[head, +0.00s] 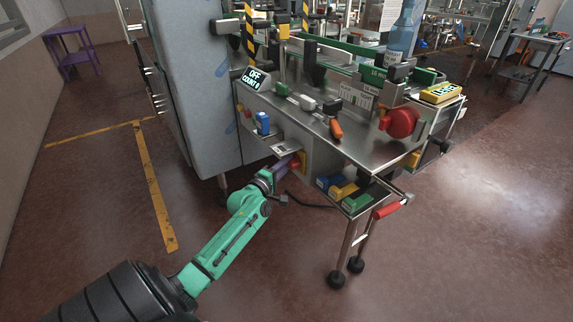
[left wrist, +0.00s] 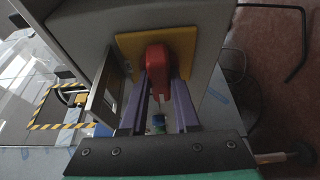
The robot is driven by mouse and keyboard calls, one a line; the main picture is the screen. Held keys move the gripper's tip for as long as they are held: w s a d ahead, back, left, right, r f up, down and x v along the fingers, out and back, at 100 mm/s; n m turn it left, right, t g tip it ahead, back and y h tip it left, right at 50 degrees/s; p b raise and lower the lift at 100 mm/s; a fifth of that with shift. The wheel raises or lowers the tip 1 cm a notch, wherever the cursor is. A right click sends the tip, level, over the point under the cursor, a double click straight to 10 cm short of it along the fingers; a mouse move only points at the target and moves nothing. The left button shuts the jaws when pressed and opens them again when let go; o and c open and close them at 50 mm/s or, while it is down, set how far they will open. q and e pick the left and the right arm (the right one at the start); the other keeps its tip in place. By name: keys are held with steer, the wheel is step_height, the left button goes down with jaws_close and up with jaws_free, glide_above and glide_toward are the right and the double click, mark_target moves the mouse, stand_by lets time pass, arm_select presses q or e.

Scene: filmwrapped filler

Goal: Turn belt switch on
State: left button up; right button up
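The belt switch is a red handle (left wrist: 157,68) on a yellow plate (left wrist: 128,45), on the side of a grey housing. In the head view the yellow plate (head: 302,161) shows under the machine's table. My left gripper (head: 287,167) is at the switch, and its purple fingers (left wrist: 162,92) stand on either side of the red handle. I cannot tell whether they press on it. A display (head: 253,78) on the machine reads OFF and COUNT 0. My right gripper is not in view.
A metal flap (left wrist: 105,88) stands just left of the fingers. The steel table (head: 350,140) overhangs the switch, with a blue bottle (head: 262,122) on a ledge nearby. Coloured bins (head: 343,190) sit to the right. The floor in front is clear.

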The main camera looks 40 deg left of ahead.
arm_select(q)
jaws_close()
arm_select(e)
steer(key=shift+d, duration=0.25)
arm_select(q)
steer(key=shift+f, duration=0.1)
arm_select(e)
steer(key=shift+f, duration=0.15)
